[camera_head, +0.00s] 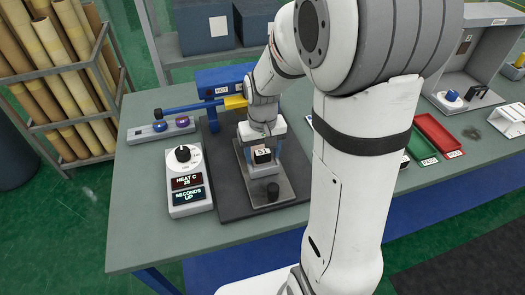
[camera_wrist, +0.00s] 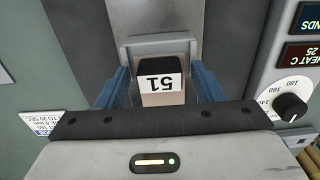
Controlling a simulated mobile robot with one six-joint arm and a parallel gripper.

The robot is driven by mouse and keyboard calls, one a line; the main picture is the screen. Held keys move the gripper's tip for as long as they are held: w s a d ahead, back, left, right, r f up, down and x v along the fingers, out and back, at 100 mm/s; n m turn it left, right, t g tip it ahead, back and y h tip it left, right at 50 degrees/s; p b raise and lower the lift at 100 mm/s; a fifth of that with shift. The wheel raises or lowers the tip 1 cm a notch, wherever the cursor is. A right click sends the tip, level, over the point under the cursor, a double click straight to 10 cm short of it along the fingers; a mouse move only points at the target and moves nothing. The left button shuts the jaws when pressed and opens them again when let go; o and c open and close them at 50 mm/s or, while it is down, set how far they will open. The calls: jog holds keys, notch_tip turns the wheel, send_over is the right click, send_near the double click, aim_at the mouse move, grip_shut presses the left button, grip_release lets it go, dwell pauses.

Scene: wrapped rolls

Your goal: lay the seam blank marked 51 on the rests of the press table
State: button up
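The seam blank marked 51 (camera_head: 262,155) is a small block with a dark top, a white label and a pale body. It sits upright over the grey metal press table (camera_head: 284,187). It also shows in the wrist view (camera_wrist: 161,82), in front of a grey metal bracket. My gripper (camera_head: 261,158) points down at it, with one blue finger on each side. In the wrist view my gripper (camera_wrist: 161,88) is open, with narrow gaps showing between fingers and blank. The blank's underside and its contact with the rests are hidden.
The blue press marked HOT (camera_head: 222,88) stands behind, with a yellow part at its front. A control box (camera_head: 187,180) with dial and displays stands left. Green (camera_head: 420,150) and red (camera_head: 438,135) trays lie right, beyond my arm. The bench's front left is clear.

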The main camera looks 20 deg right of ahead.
jog(key=shift+o, duration=0.3)
notch_tip(320, 180, up, 8)
jog(key=shift+f, duration=0.1)
dwell(0.3)
jog(key=s+r+t, duration=0.2)
jog(key=s+r, duration=0.1)
jog(key=s, duration=1.1)
jog(key=shift+r+t, duration=0.15)
jog(key=shift+t, duration=0.25)
